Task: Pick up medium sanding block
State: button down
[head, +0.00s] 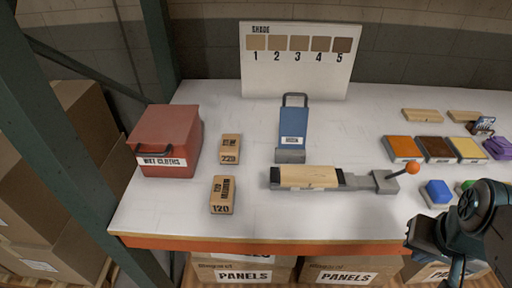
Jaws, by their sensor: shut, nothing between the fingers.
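Two tan sanding blocks lie on the white bench to the left of centre. The nearer one (222,195) is marked 120 and lies close to the front edge. The farther one (230,149) is marked 220. The smaller words on both are too small to read surely, so I cannot tell from the lettering which is called medium. My gripper (457,270) is at the lower right, in front of the bench edge and far to the right of both blocks. It is shut and empty.
A red box marked wet cloths (167,160) stands left of the blocks. A blue handled tool (294,125) and a clamp holding a wooden board (308,177) lie to their right. The clamp's orange knob (412,167) sticks up.

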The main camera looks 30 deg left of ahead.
aim_at(222, 195)
jog(key=u, duration=1.95)
jog(key=i, duration=0.1)
jog(key=z, duration=0.1)
